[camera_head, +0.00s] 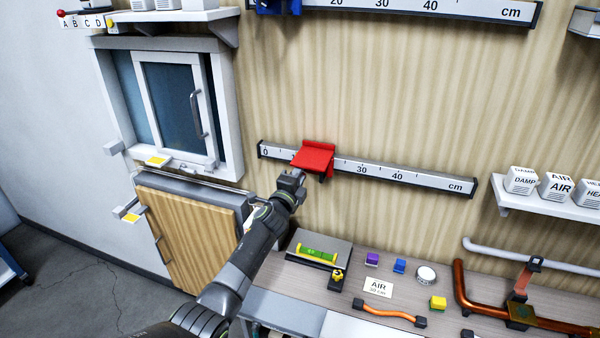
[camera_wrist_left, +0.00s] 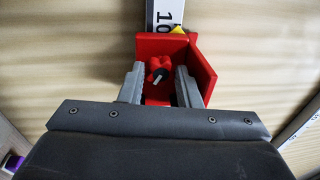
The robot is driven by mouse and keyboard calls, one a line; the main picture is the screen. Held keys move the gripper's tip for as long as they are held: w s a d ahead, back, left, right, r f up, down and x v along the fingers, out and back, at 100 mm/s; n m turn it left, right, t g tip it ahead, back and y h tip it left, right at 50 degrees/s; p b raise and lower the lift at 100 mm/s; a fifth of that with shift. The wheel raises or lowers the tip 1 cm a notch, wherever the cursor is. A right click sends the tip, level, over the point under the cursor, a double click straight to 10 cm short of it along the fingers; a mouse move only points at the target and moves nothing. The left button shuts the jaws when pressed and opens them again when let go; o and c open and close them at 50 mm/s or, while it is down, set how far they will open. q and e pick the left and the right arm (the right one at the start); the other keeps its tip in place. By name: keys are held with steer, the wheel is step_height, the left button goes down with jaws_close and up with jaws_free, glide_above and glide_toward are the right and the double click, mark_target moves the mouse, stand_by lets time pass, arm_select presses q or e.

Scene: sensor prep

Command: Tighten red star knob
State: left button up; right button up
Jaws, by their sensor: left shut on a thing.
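A red carriage (camera_head: 315,157) sits on the lower wall scale (camera_head: 415,181), between its 0 and 30 marks. In the left wrist view the same carriage (camera_wrist_left: 204,68) shows as a red bracket, with the scale (camera_wrist_left: 166,14) reading 10 beyond it and a yellow pointer (camera_wrist_left: 178,30) at its edge. The red star knob (camera_wrist_left: 158,66), with a dark centre, shows between the fingers in the wrist view. My left gripper (camera_head: 292,179) is just below the carriage. Its grey fingers (camera_wrist_left: 160,86) are shut on the knob, one on each side. My right gripper is not in view.
A bench below holds a green level (camera_head: 318,255), small cubes, an AIR card (camera_head: 378,287) and an orange cable (camera_head: 388,314). A window (camera_head: 178,100) and wooden cabinet door (camera_head: 188,234) are left. A shelf (camera_head: 550,206) with labelled blocks and copper pipe (camera_head: 480,303) are right.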

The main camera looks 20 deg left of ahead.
arm_select(q)
steer(key=shift+f, duration=0.1)
stand_by(0.5)
steer(key=o, duration=1)
steer(key=shift+r, duration=0.25)
